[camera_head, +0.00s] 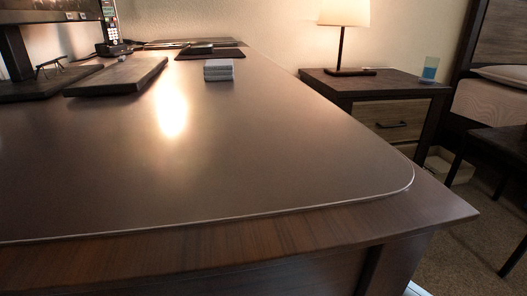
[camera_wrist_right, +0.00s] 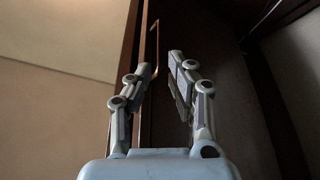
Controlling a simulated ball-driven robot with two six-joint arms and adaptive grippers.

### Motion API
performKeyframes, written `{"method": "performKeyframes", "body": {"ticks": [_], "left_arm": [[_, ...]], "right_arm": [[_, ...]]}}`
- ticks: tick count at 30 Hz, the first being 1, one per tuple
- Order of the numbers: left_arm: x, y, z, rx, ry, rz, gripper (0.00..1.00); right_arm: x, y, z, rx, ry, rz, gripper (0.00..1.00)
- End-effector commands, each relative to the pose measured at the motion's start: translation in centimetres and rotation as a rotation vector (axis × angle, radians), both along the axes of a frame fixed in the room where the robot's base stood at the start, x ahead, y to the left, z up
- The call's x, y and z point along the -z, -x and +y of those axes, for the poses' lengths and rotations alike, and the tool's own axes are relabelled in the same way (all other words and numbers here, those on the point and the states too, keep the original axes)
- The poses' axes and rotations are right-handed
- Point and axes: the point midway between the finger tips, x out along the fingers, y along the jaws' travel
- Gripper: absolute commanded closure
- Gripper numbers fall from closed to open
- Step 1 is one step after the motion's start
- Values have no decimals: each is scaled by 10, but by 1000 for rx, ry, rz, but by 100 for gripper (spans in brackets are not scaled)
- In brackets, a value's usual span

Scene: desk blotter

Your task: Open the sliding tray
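In the right wrist view my right gripper (camera_wrist_right: 160,68) is open, its two fingers spread apart with nothing clearly held between them. A thin copper-brown edge or bar (camera_wrist_right: 156,45) runs between and beyond the fingertips, close to the left finger. Beside it is a dark brown panel (camera_wrist_right: 205,28); I cannot tell whether this is the sliding tray or the desk's side. Whether a finger touches the bar is unclear. In the head view no tray is clearly visible; the desk (camera_head: 300,238) hides what is below its top. Neither gripper shows in the head view.
The desk's blotter (camera_head: 250,140) is largely clear. A grey stack (camera_head: 218,70), a dark slab (camera_head: 118,77) and a monitor stand (camera_head: 18,55) sit toward the back. A nightstand (camera_head: 400,85) with a lamp (camera_head: 343,15) stands right of the desk.

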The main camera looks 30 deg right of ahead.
Motion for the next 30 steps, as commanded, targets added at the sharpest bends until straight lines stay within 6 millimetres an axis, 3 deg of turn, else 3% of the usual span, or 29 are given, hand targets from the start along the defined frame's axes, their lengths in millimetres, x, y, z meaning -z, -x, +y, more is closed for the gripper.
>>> {"method": "performKeyframes", "body": {"ticks": [9,15,27,30], "left_arm": [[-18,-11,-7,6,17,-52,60],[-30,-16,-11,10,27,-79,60],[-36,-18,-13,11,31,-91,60],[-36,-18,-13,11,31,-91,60]], "right_arm": [[-18,-58,-2,0,-1,-1,81],[-27,-85,-3,-1,-1,1,81],[-32,-95,-4,-1,-1,1,81],[-32,-95,-3,-1,-1,1,93]]}}
